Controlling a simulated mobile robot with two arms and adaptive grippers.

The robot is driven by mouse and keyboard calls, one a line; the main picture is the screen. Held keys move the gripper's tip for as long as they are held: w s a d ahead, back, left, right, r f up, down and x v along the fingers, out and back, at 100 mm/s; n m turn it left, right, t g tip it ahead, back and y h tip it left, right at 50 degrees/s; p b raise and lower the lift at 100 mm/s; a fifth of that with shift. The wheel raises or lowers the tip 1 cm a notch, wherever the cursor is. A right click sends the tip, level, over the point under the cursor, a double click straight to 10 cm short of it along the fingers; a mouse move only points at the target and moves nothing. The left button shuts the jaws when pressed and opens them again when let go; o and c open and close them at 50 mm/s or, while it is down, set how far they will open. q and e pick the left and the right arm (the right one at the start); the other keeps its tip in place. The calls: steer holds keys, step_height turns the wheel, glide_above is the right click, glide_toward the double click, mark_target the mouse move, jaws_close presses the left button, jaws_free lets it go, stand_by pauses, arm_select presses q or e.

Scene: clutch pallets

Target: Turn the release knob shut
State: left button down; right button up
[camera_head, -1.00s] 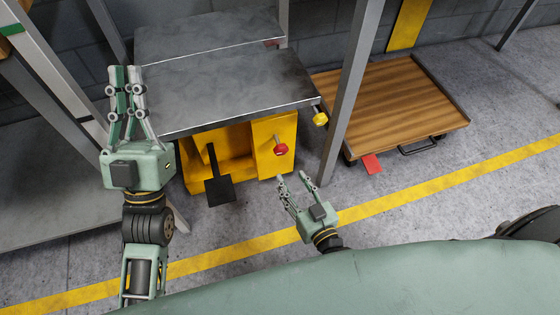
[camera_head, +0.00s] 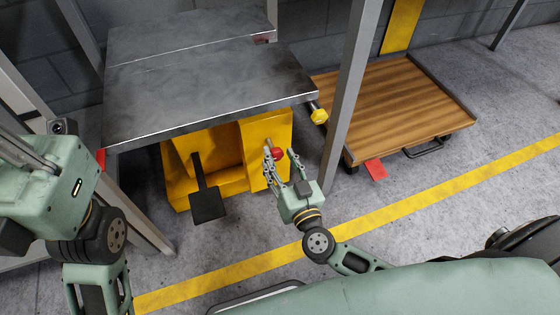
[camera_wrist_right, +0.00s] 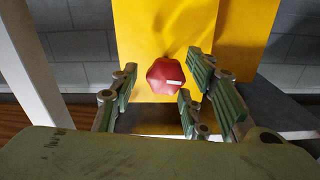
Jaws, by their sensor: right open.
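The red release knob (camera_head: 278,153) sits on the front of the yellow body (camera_head: 230,150) under a grey steel table top (camera_head: 210,85). My right gripper (camera_head: 281,158) is open just in front of the knob. In its wrist view the fingers (camera_wrist_right: 163,88) stand on either side of the knob, and I see no clear contact. My left gripper (camera_head: 25,150) is at the left edge, its fingertips partly cut off.
A yellow knob (camera_head: 319,115) sticks out at the table top's right corner. A black pedal (camera_head: 207,205) hangs at the front. A grey post (camera_head: 347,95) stands right of the table, beside a wooden-decked cart (camera_head: 395,105) with a red tab (camera_head: 375,169). The floor in front is clear.

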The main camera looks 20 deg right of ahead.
steer(key=shift+w, duration=0.2)
steer(key=shift+c, duration=0.2)
steer(key=c, duration=1)
